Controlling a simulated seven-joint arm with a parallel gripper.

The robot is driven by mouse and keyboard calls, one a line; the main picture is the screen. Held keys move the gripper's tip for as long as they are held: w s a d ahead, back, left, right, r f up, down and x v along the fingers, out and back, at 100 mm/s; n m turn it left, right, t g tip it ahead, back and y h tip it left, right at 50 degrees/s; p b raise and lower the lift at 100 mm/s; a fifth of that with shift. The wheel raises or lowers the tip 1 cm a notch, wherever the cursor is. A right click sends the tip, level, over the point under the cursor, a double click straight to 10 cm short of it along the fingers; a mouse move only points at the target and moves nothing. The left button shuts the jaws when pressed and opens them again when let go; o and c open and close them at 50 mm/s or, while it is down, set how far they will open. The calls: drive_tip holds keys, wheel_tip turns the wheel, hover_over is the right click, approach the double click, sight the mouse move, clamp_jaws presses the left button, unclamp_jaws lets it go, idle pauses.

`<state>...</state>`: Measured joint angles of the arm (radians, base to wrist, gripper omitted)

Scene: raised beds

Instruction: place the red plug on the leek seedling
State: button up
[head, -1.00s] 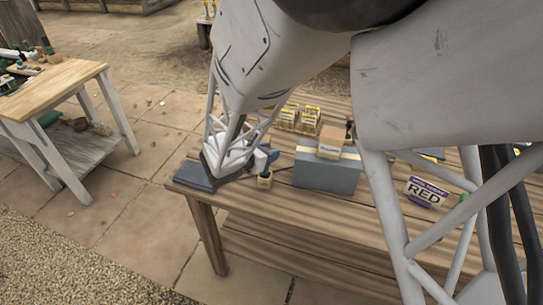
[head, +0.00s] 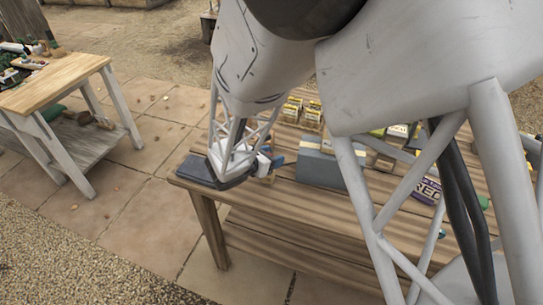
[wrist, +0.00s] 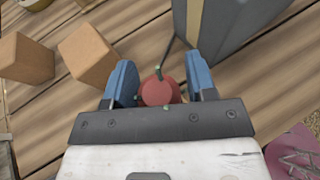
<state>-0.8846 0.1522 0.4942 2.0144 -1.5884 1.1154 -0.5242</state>
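A round red thing with a short green stem, which looks like the red plug (wrist: 159,92), sits between the two blue fingers in the wrist view. My gripper (wrist: 161,82) has its fingers apart around it; a narrow gap shows on the right side, and contact on the left is unclear. In the head view my gripper (head: 262,166) is low over the table's near left corner, and its wrist hides the plug. I cannot pick out a leek seedling in either view.
A grey-blue box (head: 327,170) with a cream stripe stands right of the gripper; it also shows in the wrist view (wrist: 226,30). Two wooden blocks (wrist: 88,53) (wrist: 25,58) lie left of the fingers. Yellow-labelled packets (head: 311,116), a dark flat item (head: 194,170) and a purple sign (head: 428,190) are around.

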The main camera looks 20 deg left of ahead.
drive_tip(key=shift+o, duration=0.5)
drive_tip(key=shift+r, duration=0.1)
drive_tip(key=shift+s+r, duration=0.1)
drive_tip(key=v, duration=1.2)
drive_tip(key=shift+d, duration=0.1)
idle(0.4)
